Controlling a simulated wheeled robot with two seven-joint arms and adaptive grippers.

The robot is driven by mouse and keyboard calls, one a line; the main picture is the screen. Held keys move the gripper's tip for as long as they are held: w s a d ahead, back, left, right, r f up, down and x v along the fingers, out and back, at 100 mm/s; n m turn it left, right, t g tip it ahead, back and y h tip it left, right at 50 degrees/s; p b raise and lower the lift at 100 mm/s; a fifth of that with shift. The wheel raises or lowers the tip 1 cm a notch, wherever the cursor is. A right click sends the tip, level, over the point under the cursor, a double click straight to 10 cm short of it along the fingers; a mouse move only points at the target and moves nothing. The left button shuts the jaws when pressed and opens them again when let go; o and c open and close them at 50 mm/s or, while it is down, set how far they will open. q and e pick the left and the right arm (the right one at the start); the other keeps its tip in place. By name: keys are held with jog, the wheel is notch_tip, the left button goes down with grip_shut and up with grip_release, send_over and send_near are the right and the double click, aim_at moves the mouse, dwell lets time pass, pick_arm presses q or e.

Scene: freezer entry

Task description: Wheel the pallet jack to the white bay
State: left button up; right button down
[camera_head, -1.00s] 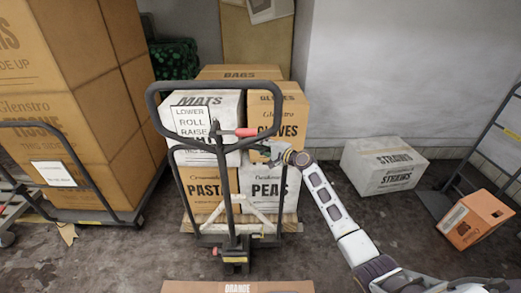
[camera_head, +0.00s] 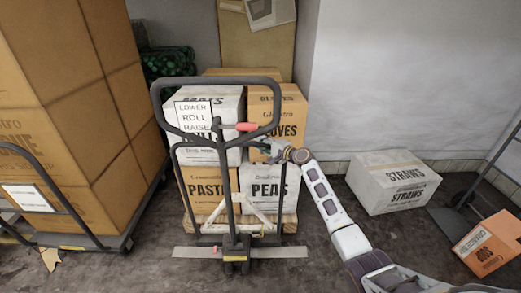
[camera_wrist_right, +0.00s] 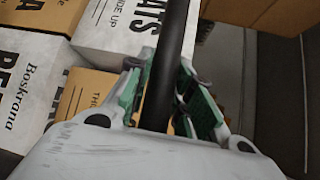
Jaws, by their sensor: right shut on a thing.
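The pallet jack (camera_head: 231,205) stands upright in front of me, with a black looped handle, a red grip and a sign reading LOWER ROLL RAISE. It carries a wooden pallet (camera_head: 200,219) stacked with white and brown boxes, including PASTA (camera_head: 205,188) and PEAS (camera_head: 266,187). My right gripper (camera_head: 270,148) is at the right side of the handle frame. In the right wrist view its green-padded fingers (camera_wrist_right: 164,88) are shut around a black bar (camera_wrist_right: 167,75). A pale strip (camera_head: 195,252) lies on the floor by the jack's base; I cannot tell whether it marks the white bay.
A cart (camera_head: 100,240) with tall brown boxes (camera_head: 75,110) stands close on the left. A white STRAWS box (camera_head: 385,180), an orange box (camera_head: 490,243) and a trolley (camera_head: 495,165) are at right. A wall closes the back. Floor shows between the jack and the STRAWS box.

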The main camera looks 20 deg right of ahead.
jog(key=shift+w+a+f, duration=0.1)
jog(key=shift+a+f, duration=0.05)
jog(key=shift+s, duration=0.3)
jog(key=c, duration=1.4)
grip_release()
jog(key=shift+s, duration=0.2)
jog(key=shift+c, duration=0.2)
jog(key=shift+o, duration=0.9)
jog(key=shift+w+a, duration=0.1)
jog(key=shift+w, duration=0.1)
jog(key=shift+r, duration=0.2)
pick_arm(q)
jog(key=shift+w+d+r, duration=0.15)
jog(key=shift+w+r, duration=0.05)
jog(key=shift+w, duration=0.1)
pick_arm(e)
jog(key=shift+s+d, duration=0.1)
jog(key=shift+d, duration=0.15)
jog(key=shift+v, duration=0.8)
pick_arm(q)
jog(key=shift+s, duration=0.1)
pick_arm(e)
jog(key=v, duration=1)
